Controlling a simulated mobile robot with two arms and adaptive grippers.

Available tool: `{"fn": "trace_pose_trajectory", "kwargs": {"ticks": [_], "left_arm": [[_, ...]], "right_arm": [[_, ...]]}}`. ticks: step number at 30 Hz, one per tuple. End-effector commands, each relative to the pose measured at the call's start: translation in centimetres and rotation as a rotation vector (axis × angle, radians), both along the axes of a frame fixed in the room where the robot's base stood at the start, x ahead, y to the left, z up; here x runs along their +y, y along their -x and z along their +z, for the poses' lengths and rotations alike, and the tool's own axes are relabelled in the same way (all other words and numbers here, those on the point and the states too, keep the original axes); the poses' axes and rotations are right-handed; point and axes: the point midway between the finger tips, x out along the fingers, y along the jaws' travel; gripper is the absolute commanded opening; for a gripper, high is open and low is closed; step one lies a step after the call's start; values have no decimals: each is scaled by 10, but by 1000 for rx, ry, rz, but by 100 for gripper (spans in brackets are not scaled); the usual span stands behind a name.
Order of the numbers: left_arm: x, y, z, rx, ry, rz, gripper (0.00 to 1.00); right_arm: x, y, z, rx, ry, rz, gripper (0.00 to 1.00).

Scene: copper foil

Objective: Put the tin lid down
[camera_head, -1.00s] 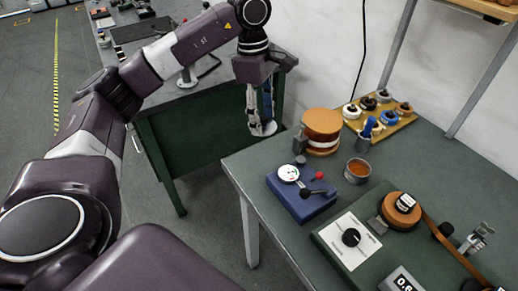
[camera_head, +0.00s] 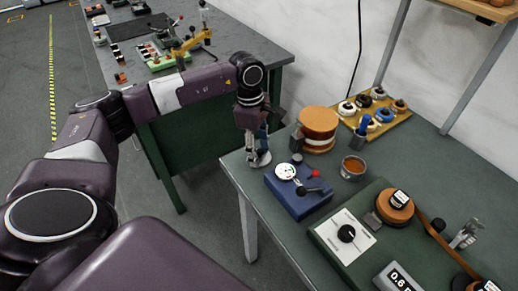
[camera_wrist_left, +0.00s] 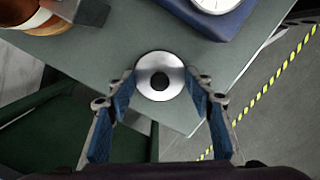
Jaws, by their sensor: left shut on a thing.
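The tin lid (camera_wrist_left: 174,88) is a round silver disc with a dark knob in its middle. It shows in the left wrist view between the blue pads of my left gripper (camera_wrist_left: 160,80), which is shut on it. In the head view, my left gripper (camera_head: 257,147) points down at the near-left corner of the green table (camera_head: 246,192). The pale rim of the lid (camera_head: 259,160) shows just below the fingers. The lid is over the table corner, and I cannot tell whether it touches the top. My right gripper is not in view.
A blue box with a white dial (camera_head: 301,196) stands close to the right of the lid. A copper-coloured roll (camera_head: 319,123) and a cup of orange-brown stuff (camera_head: 352,168) are behind it. A second dark green bench (camera_head: 245,48) lies beyond, across a gap.

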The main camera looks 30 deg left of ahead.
Motion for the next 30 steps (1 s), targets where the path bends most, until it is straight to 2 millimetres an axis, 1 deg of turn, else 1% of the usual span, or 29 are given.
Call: {"fn": "trace_pose_trajectory", "kwargs": {"ticks": [5, 6, 10, 11, 19, 21, 23, 26, 30], "left_arm": [[0, 0, -4, 0, 0, 0, 31], [0, 0, -3, 0, 0, 0, 50], [0, 0, -3, 0, 0, 0, 64], [0, 0, -3, 0, 0, 0, 65], [0, 0, -1, 0, 0, 0, 65], [0, 0, 2, 0, 0, 0, 65], [1, -1, 5, -2, 0, 0, 65], [3, -1, 21, -5, -1, -1, 65], [7, 0, 52, -7, 0, 0, 65]], "right_arm": [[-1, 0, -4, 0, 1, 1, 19], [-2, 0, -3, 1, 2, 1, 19], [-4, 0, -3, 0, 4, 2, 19], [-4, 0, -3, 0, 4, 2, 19], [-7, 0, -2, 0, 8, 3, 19], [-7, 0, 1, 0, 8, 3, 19], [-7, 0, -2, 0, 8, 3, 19], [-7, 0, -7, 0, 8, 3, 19], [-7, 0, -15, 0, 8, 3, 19]]}}
